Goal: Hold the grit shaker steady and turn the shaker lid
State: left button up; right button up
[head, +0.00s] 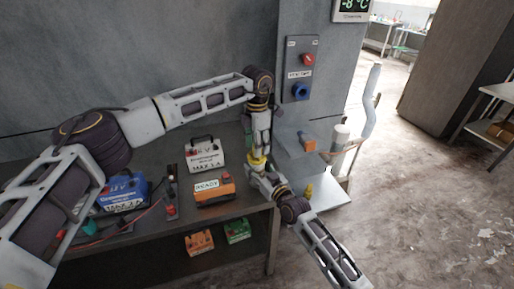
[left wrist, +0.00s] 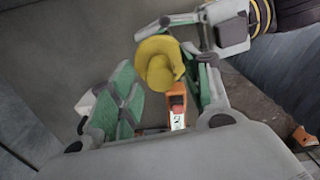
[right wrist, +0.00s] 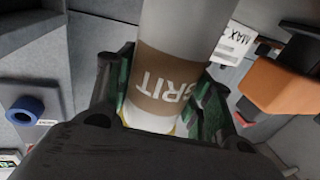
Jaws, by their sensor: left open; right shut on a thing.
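The grit shaker (right wrist: 172,85) is a pale cylinder with a brown band reading GRIT, upside down in the right wrist view. My right gripper (right wrist: 165,100) is shut around it. The yellow shaker lid (left wrist: 158,64) shows in the left wrist view between the spread green-padded fingers of my left gripper (left wrist: 165,95), with a gap on either side. In the head view the lid (head: 257,163) is a small yellow patch, with my left gripper (head: 260,148) just above it and my right gripper (head: 262,174) just below. The shaker body is mostly hidden there.
A bench carries a white box (head: 205,155), an orange box (head: 214,192) labelled READY and a blue battery box (head: 124,194). A wall panel (head: 300,68) has a red and a blue knob. A small shelf (head: 322,190) stands right of the grippers. Open floor lies further right.

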pick_arm(q)
jog(key=shift+f, duration=0.8)
jog(key=shift+c, duration=0.5)
jog(key=c, duration=1)
